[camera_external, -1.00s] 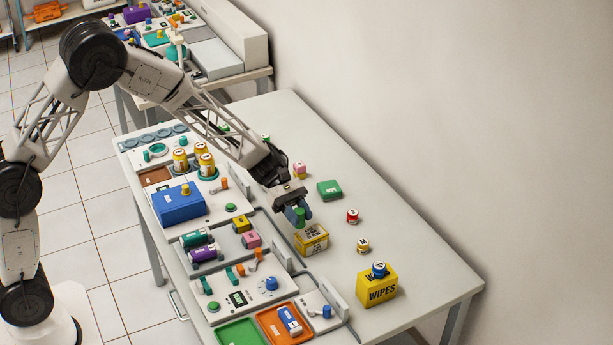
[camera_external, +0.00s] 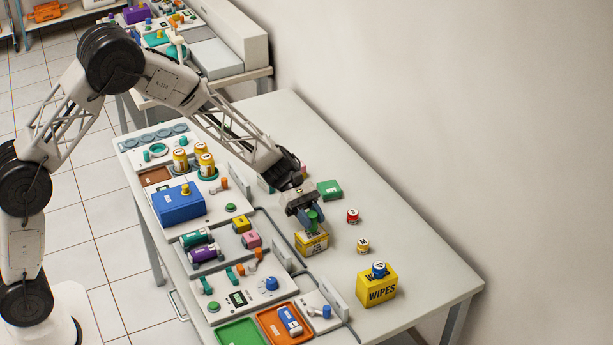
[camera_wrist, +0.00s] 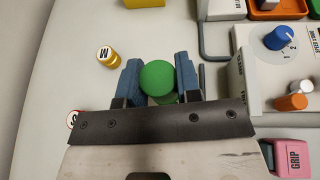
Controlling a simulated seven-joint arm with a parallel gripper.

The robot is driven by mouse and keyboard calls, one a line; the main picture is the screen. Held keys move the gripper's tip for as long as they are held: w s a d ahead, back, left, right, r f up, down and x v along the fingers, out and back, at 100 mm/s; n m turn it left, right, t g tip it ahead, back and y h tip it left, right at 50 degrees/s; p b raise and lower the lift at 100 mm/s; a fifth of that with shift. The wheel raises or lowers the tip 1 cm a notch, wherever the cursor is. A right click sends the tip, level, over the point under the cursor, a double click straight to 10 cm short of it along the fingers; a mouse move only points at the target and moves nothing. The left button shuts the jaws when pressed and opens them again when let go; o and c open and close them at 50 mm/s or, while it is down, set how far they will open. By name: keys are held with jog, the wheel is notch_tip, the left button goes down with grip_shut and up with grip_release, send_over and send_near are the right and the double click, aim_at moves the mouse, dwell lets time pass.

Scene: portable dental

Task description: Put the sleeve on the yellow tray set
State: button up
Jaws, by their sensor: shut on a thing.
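My gripper (camera_external: 311,219) is shut on a green round-topped piece (camera_external: 313,224), which looks like the sleeve, though I can read no name on it. In the wrist view its round green top (camera_wrist: 157,78) sits between the two blue fingers. A small yellow box with a pale printed label (camera_external: 312,243), which I take for the yellow tray set, stands on the table. The green piece is directly over or just behind its top in the outside view; I cannot tell whether they touch.
A yellow WIPES box (camera_external: 377,285) with a blue-topped piece stands to the right. A red-banded bottle (camera_external: 353,215), a yellow M bottle (camera_wrist: 108,57) and a green block (camera_external: 329,189) are nearby. The white control unit (camera_external: 245,293) lies left.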

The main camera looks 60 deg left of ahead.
jog(key=shift+f, duration=0.8)
jog(key=shift+f, duration=0.1)
jog(key=o, duration=0.9)
jog(key=v, duration=1.2)
jog(key=shift+r, duration=0.25)
jog(key=shift+s+d, duration=0.1)
